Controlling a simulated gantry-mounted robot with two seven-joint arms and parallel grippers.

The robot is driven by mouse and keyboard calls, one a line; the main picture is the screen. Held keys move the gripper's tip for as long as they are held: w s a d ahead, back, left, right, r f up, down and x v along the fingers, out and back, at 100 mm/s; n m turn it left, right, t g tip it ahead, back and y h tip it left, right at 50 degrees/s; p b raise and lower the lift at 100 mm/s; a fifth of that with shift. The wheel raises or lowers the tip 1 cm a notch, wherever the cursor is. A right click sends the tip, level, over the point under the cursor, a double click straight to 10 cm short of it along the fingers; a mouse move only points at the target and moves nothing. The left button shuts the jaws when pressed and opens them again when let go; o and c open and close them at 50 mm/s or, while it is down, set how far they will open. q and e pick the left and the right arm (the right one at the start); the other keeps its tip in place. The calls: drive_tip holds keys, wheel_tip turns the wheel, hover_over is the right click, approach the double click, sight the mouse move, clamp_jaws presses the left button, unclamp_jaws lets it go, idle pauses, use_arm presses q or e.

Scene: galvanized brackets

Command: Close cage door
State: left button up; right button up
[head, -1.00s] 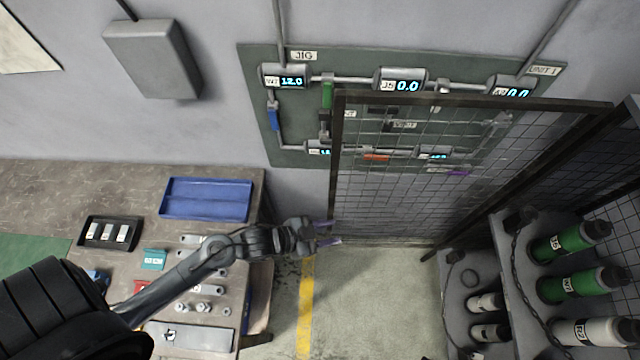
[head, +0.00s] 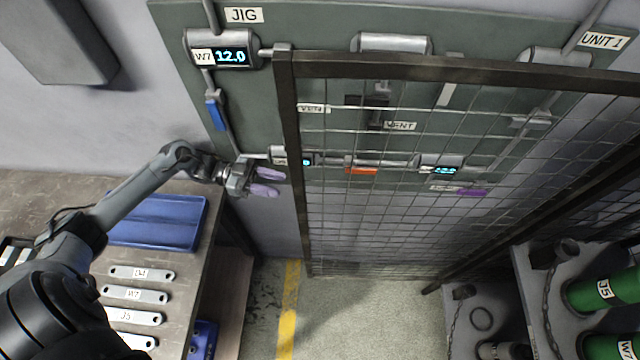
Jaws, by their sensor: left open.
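The cage door (head: 291,130) is a dark-framed wire mesh panel in the middle and right of the head view. It stands in front of the green wall panel, swung away from the cylinder cage at the lower right. Its free upright edge is on the left. My left gripper (head: 267,182) is open and empty, with purple fingertips pointing right. It shows just left of the door's free edge, with a small visible gap. Whether it is level with the door in depth, I cannot tell. My right gripper is not in view.
The green wall panel (head: 172,20) carries pipes, gauges and a JIG label. A workbench at the lower left holds a blue tray (head: 155,222) and labelled brackets (head: 135,294). Green cylinders (head: 600,293) stand at the lower right. The floor with a yellow line (head: 288,310) is clear.

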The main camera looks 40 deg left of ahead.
use_arm(q)
drive_tip(key=x, duration=0.4)
drive_tip(key=p+x, duration=0.1)
drive_tip(key=x, duration=0.3)
drive_tip(key=shift+s+d, duration=0.15)
drive_tip(key=shift+d, duration=0.15)
drive_tip(key=shift+x, duration=0.9)
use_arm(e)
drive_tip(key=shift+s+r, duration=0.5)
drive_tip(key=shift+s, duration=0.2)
use_arm(q)
drive_tip(key=shift+f, duration=0.1)
drive_tip(key=shift+c, duration=0.3)
clamp_jaws()
